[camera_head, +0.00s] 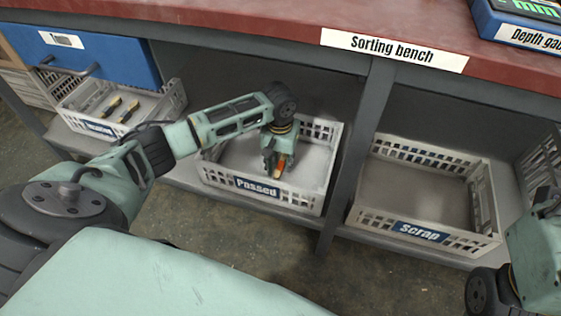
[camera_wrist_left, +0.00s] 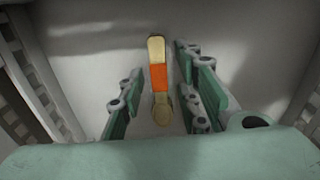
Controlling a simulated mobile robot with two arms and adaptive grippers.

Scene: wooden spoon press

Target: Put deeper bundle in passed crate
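The Passed crate (camera_head: 303,200) is a pale slatted crate on the shelf under the bench, with a blue label on its front. My left gripper (camera_head: 276,172) reaches down into it. Between its fingers is a wooden spoon bundle with an orange band (camera_head: 281,164). In the left wrist view the bundle (camera_wrist_left: 158,78) lies lengthwise between the parted fingers of the left gripper (camera_wrist_left: 160,85), with gaps showing on both sides. It seems to be at the crate floor; exact contact is hard to tell. My right gripper is out of view.
The Scrap crate (camera_head: 476,236) stands empty to the right, beyond a grey bench post (camera_head: 352,160). A depth gauge (camera_head: 520,22) sits on the red bench top.

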